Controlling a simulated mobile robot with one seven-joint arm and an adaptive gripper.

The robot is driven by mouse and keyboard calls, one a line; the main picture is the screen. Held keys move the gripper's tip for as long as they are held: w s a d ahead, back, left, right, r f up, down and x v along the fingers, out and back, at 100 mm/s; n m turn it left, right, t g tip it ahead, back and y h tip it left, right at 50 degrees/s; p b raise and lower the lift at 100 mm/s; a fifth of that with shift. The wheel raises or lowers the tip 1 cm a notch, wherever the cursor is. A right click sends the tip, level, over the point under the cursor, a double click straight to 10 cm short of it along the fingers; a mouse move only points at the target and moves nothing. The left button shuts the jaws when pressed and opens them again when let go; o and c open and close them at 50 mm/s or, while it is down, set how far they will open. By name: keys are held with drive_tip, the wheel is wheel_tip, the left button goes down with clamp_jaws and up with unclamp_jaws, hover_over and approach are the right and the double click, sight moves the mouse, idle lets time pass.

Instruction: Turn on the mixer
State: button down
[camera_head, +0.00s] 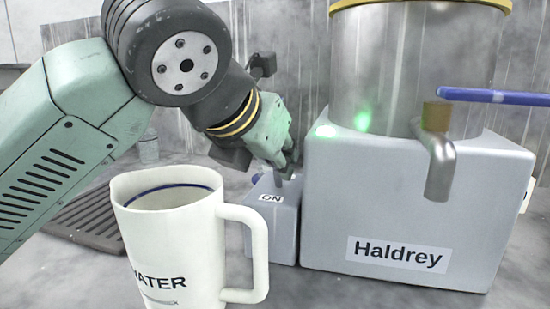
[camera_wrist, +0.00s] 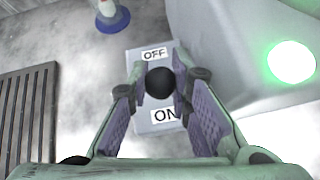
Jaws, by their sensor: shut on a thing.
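The mixer is a grey box (camera_head: 400,200) labelled "Haldrey" with a steel tank (camera_head: 410,60) on top. A green light glows on it, also bright in the wrist view (camera_wrist: 292,62). A small grey switch box (camera_head: 283,228) with an "ON" label stands against its left side. In the wrist view the switch box (camera_wrist: 150,128) shows "OFF" at the far end and "ON" at the near end. A black switch knob (camera_wrist: 160,82) sits between the labels. My gripper (camera_head: 284,166) is down at the switch, shut on the knob; its fingers (camera_wrist: 161,90) flank it. The lever's tilt is unclear.
A white "WATER" mug (camera_head: 180,250) stands in the front, left of the switch box. A blue tap handle (camera_head: 490,97) and metal spout (camera_head: 441,170) stick out from the mixer. A dark slotted grate (camera_wrist: 25,115) lies at the left. A blue-based object (camera_wrist: 112,17) stands beyond the switch.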

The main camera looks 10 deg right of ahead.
drive_tip(key=c, duration=1.4)
unclamp_jaws()
drive_tip(key=shift+c, duration=0.2)
drive_tip(key=v, duration=1.2)
